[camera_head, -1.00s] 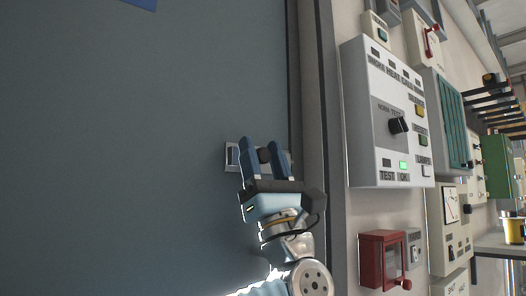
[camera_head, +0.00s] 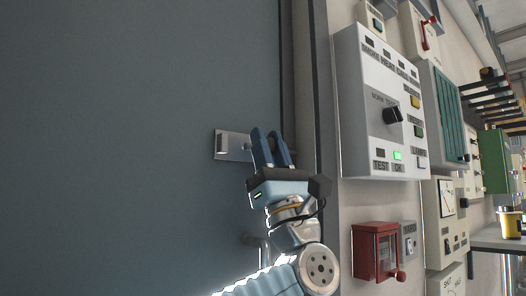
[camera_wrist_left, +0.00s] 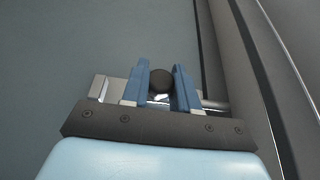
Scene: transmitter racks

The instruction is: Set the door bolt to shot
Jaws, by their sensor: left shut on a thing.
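The door bolt's metal plate (camera_head: 232,146) is fixed on the grey-blue door (camera_head: 130,130), near the door's right edge. My left gripper (camera_head: 267,136) is at the right end of that plate. In the left wrist view its two blue fingers (camera_wrist_left: 160,80) are shut on the dark round bolt knob (camera_wrist_left: 161,80). A metal rod (camera_wrist_left: 216,105) shows to the right of the fingers and reaches toward the door frame (camera_wrist_left: 250,80). The rod's far end is hard to make out. In the head view the fingers mostly hide the knob. My right gripper is not in view.
A white alarm panel (camera_head: 360,110) with a knob and buttons is on the wall right of the door frame. A red box (camera_head: 376,251) is below it. A metal door handle (camera_head: 257,243) is partly behind my left arm. More cabinets line the wall farther right.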

